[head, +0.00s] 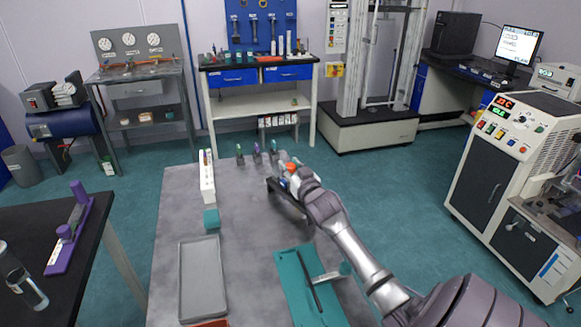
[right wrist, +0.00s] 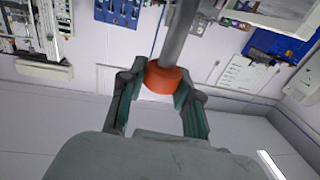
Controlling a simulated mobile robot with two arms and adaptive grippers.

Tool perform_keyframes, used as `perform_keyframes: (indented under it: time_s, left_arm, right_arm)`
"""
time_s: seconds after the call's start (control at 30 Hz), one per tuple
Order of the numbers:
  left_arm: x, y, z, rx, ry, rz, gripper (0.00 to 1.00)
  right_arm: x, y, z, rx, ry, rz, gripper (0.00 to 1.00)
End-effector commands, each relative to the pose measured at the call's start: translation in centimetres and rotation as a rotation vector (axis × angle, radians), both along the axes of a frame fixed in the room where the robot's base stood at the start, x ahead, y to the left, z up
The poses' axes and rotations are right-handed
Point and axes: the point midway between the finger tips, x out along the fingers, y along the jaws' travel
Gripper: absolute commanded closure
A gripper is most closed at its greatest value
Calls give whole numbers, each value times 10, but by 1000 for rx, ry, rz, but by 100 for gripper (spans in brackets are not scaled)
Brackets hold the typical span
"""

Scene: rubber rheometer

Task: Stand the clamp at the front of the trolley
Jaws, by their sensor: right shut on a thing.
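My right gripper (head: 287,184) is over the far right part of the grey trolley top (head: 245,225). In the right wrist view its two fingers (right wrist: 158,85) are closed on the orange part (right wrist: 160,80) of a thing with a grey rod; I take it to be the clamp. In the head view only a bit of orange (head: 291,167) shows by the gripper, and the rest is hidden. I cannot tell whether the thing touches the trolley. My left gripper is not in view.
Small upright pieces, one green (head: 239,155) and two purple (head: 257,152) (head: 273,150), stand along the trolley's far edge. A white rack (head: 207,180), a teal block (head: 211,219) and a grey tray (head: 202,280) line the left. A teal mat (head: 292,290) lies nearer. The middle is clear.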

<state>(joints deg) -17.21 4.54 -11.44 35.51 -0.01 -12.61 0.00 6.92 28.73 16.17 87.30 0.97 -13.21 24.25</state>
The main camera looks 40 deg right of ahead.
Motion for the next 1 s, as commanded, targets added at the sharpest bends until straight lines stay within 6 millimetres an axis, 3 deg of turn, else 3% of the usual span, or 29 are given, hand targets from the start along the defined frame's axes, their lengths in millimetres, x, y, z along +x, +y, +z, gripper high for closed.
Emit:
perform_keyframes:
  time_s: [0.07, 0.1, 0.2, 0.63, 1.0]
  left_arm:
    - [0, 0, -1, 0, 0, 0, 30]
    - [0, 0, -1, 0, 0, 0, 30]
    - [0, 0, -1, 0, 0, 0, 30]
    - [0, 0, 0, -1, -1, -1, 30]
    - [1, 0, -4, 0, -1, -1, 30]
  right_arm:
    - [0, 0, -1, -1, -3, 0, 100]
    - [0, 0, -2, 0, 1, 0, 61]
    - [0, 0, -2, 0, 1, 0, 44]
    - [-7, 3, -1, 0, 1, 1, 43]
    - [-77, 30, -2, 1, 2, 1, 43]
